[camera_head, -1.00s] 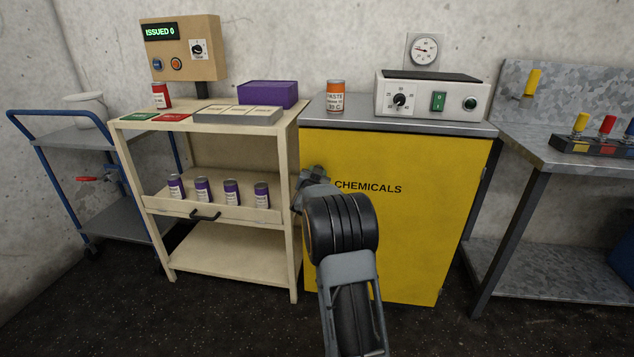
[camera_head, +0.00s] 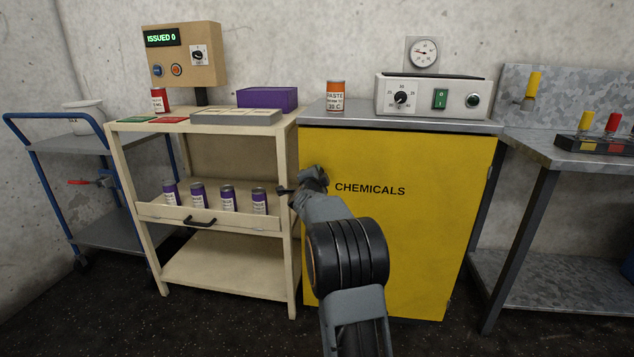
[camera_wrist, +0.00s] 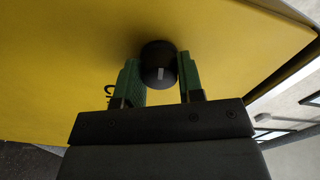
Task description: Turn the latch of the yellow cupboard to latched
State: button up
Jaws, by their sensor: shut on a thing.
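The yellow cupboard (camera_head: 400,235) stands in the middle of the head view, its front marked CHEMICALS. Its latch is a round black knob (camera_wrist: 158,62) with a short pale mark, seen in the wrist view against the yellow door. The mark runs nearly up and down in that view. My gripper (camera_wrist: 160,80) has its green fingers on either side of the knob and is shut on it. In the head view my arm reaches to the cupboard's upper left edge and hides the knob. Any latch position labels are hidden or unreadable.
A cream shelf cart (camera_head: 226,275) with several purple cans stands close on the cupboard's left, beside my wrist. An orange can (camera_head: 335,97) and a white control box (camera_head: 432,97) stand on the cupboard top. A grey metal bench (camera_head: 560,150) is on the right.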

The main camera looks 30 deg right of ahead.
jog(key=shift+m+b, duration=0.35)
jog(key=shift+m, duration=0.55)
jog(key=o, duration=0.9)
jog(key=p+v, duration=0.2)
jog(key=v, duration=1.2)
jog(key=shift+d, duration=0.1)
